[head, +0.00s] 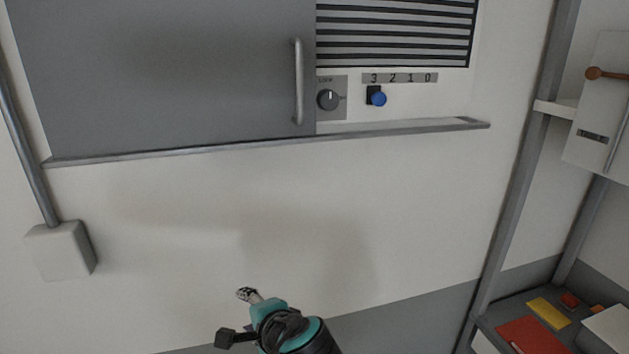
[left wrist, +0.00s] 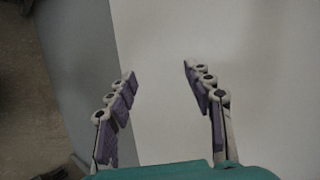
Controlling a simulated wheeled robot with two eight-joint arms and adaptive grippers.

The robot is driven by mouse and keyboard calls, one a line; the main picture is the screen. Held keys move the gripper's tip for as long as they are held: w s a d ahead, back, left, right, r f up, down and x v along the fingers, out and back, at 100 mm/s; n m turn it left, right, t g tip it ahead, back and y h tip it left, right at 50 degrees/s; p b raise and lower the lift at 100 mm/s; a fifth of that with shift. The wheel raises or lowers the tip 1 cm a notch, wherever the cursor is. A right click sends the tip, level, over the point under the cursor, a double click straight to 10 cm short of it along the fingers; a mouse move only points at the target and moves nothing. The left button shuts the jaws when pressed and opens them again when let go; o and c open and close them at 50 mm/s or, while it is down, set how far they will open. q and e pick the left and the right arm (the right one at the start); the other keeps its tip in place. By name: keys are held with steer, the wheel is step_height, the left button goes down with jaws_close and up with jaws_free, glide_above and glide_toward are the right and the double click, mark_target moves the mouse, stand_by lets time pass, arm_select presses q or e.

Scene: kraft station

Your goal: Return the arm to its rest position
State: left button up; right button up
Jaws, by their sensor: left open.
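My left gripper (head: 247,294) shows at the bottom middle of the head view, with a teal and black wrist behind it. It is below the wall panel and apart from it. In the left wrist view the left gripper (left wrist: 158,74) has its two purple-padded fingers spread apart with nothing between them. My right gripper is in neither view.
A grey sliding door (head: 160,75) with a handle (head: 298,82) is on the wall, above a ledge (head: 240,146). A knob (head: 328,99) and blue button (head: 378,99) sit beside it. A shelf (head: 490,325) holds coloured items at the lower right. The wall below the ledge is clear.

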arm_select(q)
steer(key=s+f+n+h+b, duration=0.2)
steer(key=f+b, duration=0.3)
steer(key=f, duration=0.6)
steer(key=s+a+f+n+g+h+b, duration=0.1)
steer(key=s+f+n+h+b, duration=0.2)
steer(key=f, duration=0.8)
steer(key=s+a+f+n+h+b, duration=0.1)
steer(key=s+f+n+h+b, duration=0.1)
steer(key=s+f+n+b, duration=0.3)
step_height(320, 180, down, 6)
steer(key=n+b, duration=0.1)
steer(key=b, duration=0.3)
steer(key=shift+s+a+g, duration=0.15)
steer(key=shift+a+g, duration=0.1)
steer(key=shift+g, duration=0.15)
